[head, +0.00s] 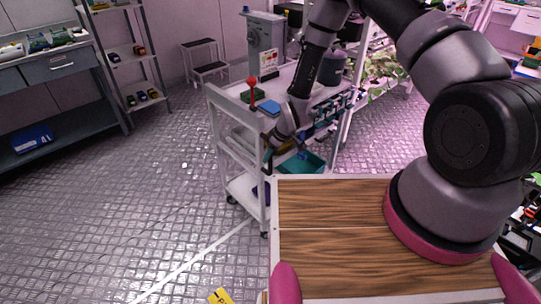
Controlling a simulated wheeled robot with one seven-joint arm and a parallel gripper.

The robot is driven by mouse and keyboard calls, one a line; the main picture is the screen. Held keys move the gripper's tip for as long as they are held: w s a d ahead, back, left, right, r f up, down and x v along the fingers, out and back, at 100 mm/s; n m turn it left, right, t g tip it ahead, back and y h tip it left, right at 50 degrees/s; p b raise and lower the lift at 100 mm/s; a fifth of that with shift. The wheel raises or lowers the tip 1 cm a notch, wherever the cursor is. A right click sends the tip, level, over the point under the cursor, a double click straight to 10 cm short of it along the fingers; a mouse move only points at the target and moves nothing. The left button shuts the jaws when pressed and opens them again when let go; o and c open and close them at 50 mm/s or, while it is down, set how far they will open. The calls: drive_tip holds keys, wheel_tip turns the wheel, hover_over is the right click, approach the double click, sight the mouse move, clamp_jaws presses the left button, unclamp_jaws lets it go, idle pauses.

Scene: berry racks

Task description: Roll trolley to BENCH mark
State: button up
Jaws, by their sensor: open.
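A white trolley (226,124) with shelves and castors stands on the metal floor just beyond my wooden deck. Its upright end frame faces left. My gripper (271,152) is open, pointing down by the trolley's near side, below the top shelf. I cannot tell whether its fingers touch the trolley or surround any part of it. A yellow floor label (220,296) is cut off at the bottom edge. Its lettering is too small to read, so I cannot tell whether it is the BENCH mark.
The trolley carries a grey machine (266,42), a red-knobbed device (252,92) and a teal bin (310,163). A grey workbench (62,68) and shelf rack stand left. A step stool (206,62) stands behind. The left floor is clear, crossed by a white line (196,260).

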drive_tip(key=shift+a+f, duration=0.1)
drive_tip(key=shift+f, duration=0.1)
clamp_jaws()
idle(1.4)
